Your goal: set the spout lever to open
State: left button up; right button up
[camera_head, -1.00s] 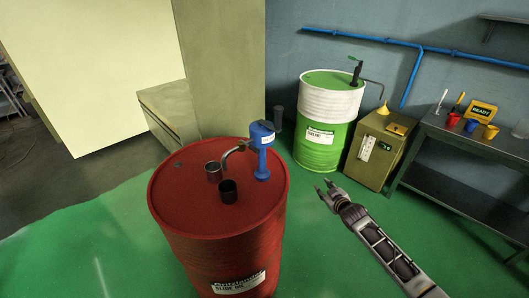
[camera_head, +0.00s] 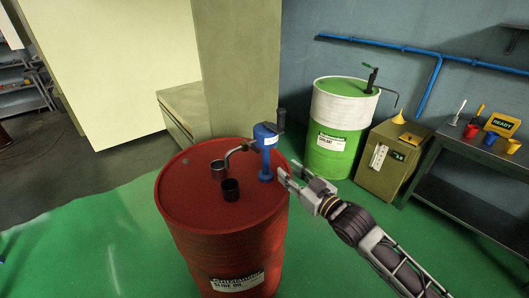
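A blue hand pump (camera_head: 266,150) stands upright on the red drum (camera_head: 188,192). A separate spout lever is too small to make out. My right gripper (camera_head: 285,174) is just right of the pump at the drum's right edge, fingers apart with nothing seen between them. I cannot tell whether a finger touches the pump. My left gripper is not in view.
A green and white drum (camera_head: 342,128), a tan cabinet (camera_head: 388,160) and a dark bench (camera_head: 466,158) with colored cups stand behind at right. Green floor is clear at left.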

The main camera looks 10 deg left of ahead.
aim_at(257, 148)
jog(key=s+r+m, duration=0.1)
jog(key=s+a+r+m+g+y, duration=0.1)
jog(key=s+r, duration=0.1)
jog(key=shift+s+r+m, duration=0.1)
jog(key=shift+s+m, duration=0.2)
jog(key=shift+m, duration=0.1)
jog(key=shift+d, duration=0.1)
jog(key=shift+w, duration=0.1)
jog(key=shift+p+x, duration=0.6)
jog(key=shift+x, duration=6.2)
grip_shut()
